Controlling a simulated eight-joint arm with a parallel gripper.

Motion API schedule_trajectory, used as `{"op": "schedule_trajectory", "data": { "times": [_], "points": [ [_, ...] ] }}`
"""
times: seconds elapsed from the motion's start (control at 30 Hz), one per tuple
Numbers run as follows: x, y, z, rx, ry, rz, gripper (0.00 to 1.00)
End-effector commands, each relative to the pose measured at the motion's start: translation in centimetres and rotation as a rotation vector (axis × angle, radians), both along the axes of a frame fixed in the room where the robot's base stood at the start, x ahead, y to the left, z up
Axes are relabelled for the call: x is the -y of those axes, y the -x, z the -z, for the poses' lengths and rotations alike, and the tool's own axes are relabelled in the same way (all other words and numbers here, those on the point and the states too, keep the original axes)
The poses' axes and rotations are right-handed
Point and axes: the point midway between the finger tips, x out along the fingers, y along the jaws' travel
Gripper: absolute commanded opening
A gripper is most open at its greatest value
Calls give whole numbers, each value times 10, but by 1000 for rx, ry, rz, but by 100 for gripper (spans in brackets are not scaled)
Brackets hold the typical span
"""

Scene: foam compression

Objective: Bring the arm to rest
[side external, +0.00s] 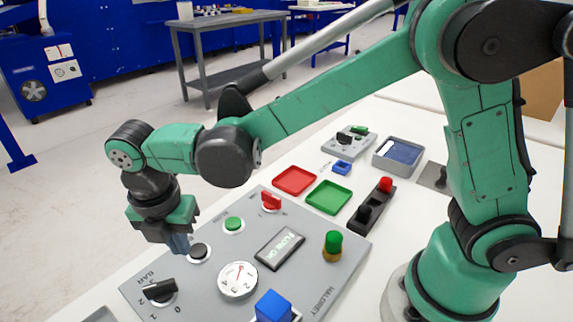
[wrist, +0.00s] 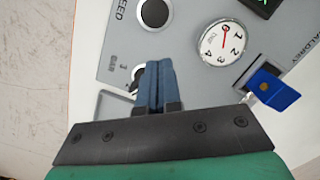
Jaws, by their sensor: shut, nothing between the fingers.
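My gripper (side external: 180,243) hangs at the end of my green arm, pointing down over the left part of a grey control panel (side external: 205,288). In the wrist view its two blue fingers (wrist: 153,82) lie together, shut and empty. A black rotary knob (side external: 159,290) marked BAR sits near the fingers; in the wrist view the fingers partly hide it. A black button (side external: 199,251) is just right of the fingers in the side view. I cannot tell how high the fingertips are above the panel.
The panel carries a round gauge (side external: 238,280), a display (side external: 279,249), a blue block-like part (side external: 272,306), a green button (side external: 233,224), a red switch (side external: 271,200) and a green-topped lamp (side external: 333,243). Behind it are a red tray (side external: 295,181), a green tray (side external: 329,197) and a grey bin (side external: 398,155).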

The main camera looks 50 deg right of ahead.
Motion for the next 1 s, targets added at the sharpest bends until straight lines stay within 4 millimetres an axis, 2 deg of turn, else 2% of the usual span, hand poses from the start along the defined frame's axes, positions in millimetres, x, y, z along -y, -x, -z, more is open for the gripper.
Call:
{"op": "schedule_trajectory", "data": {
  "times": [0.17,0.47,0.57,0.67,0.77,0.9,1.0],
  "points": [
    [-1,1,-13,0,0,0,0],
    [-1,1,-14,0,0,2,0],
    [5,1,-18,13,-11,49,0],
    [22,2,-28,57,-50,210,0],
    [50,5,-43,128,-125,487,0],
    [93,18,-60,234,-270,952,0],
    [121,31,-65,298,-392,1280,0]
  ]
}}
